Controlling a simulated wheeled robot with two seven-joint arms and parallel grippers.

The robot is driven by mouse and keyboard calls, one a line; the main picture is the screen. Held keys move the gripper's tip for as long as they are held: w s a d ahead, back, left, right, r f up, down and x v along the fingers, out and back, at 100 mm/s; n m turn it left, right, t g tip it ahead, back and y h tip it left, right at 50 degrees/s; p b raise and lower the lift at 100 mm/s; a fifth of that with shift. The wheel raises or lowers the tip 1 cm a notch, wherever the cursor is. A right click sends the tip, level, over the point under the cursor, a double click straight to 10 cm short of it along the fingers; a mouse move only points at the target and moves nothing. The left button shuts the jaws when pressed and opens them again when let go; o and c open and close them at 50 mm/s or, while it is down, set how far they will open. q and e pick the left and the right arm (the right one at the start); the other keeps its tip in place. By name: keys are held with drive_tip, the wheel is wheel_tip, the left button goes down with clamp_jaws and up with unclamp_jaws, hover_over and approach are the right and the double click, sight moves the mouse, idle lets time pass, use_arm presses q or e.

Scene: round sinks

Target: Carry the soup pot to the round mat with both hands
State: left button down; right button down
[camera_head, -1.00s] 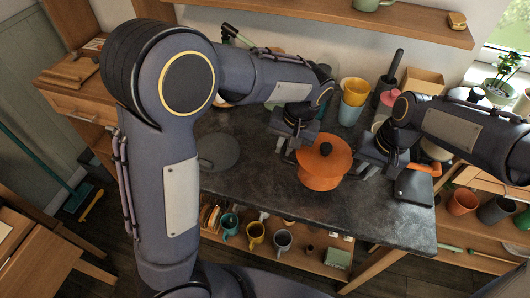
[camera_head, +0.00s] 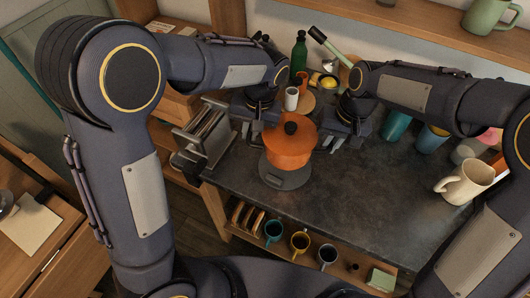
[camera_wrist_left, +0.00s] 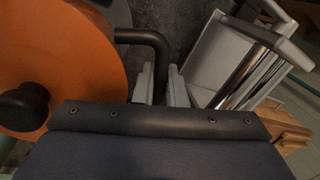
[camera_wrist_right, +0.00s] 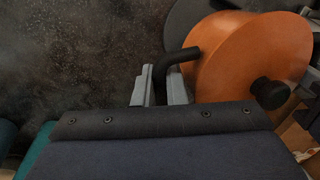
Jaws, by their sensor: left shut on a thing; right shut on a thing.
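The orange soup pot (camera_head: 288,150) has a lid with a black knob and dark side handles. In the head view it is upright over the dark grey round mat (camera_head: 287,181), whose front part shows below it. I cannot tell whether the pot touches the mat. My left gripper (camera_wrist_left: 162,88) is shut on one dark handle (camera_wrist_left: 140,37), and my right gripper (camera_wrist_right: 160,88) is shut on the opposite handle (camera_wrist_right: 172,60). The mat's edge also shows behind the pot in the right wrist view (camera_wrist_right: 182,22). The pot hides most of the mat.
A metal rack (camera_head: 207,135) stands close to the left gripper. A white cup (camera_head: 291,98), a green bottle (camera_head: 299,52) and other items stand behind the pot. A cream mug (camera_head: 465,183) is at the right. The dark counter (camera_head: 365,195) right of the pot is clear.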

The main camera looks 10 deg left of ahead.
drive_tip(key=shift+a, duration=0.1)
use_arm(q)
drive_tip(key=shift+d+r, duration=0.1)
use_arm(e)
drive_tip(key=shift+r, duration=0.1)
use_arm(q)
drive_tip(key=shift+f, duration=0.2)
use_arm(e)
drive_tip(key=shift+f, duration=0.2)
